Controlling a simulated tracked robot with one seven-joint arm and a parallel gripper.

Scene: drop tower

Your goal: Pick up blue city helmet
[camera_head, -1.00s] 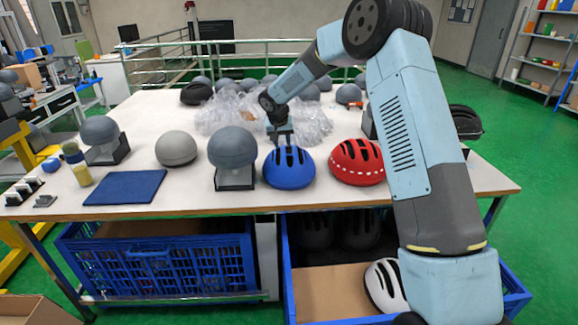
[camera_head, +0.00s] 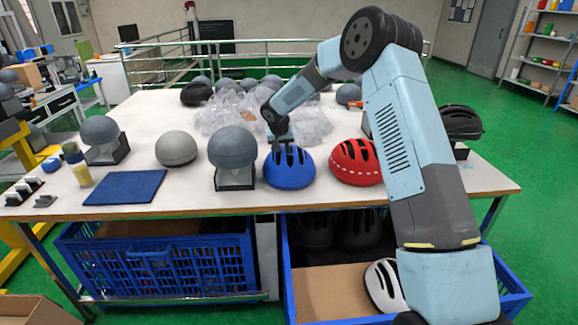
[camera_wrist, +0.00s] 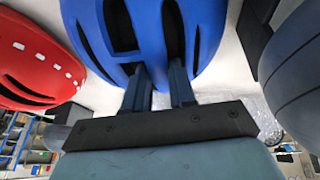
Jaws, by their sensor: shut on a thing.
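The blue city helmet (camera_head: 289,169) sits on the white worktable (camera_head: 330,199), between a dark grey headform and a red helmet. In the wrist view the blue helmet (camera_wrist: 150,30) fills the upper middle, with dark vent slots. My gripper (camera_head: 280,146) comes down on the helmet's top from behind. In the wrist view my gripper (camera_wrist: 159,85) has its two fingers at the vents, shut on the helmet's shell. The fingertips are hidden in or behind the vents. In the head view the helmet's base looks to be at table level; I cannot tell any gap.
The red helmet (camera_head: 356,162) is close on the right. The dark grey headform on a stand (camera_head: 233,155) is close on the left. Crumpled clear plastic (camera_head: 225,113) lies behind. A blue mat (camera_head: 125,187) lies at the left front. An open blue crate (camera_head: 290,290) is below.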

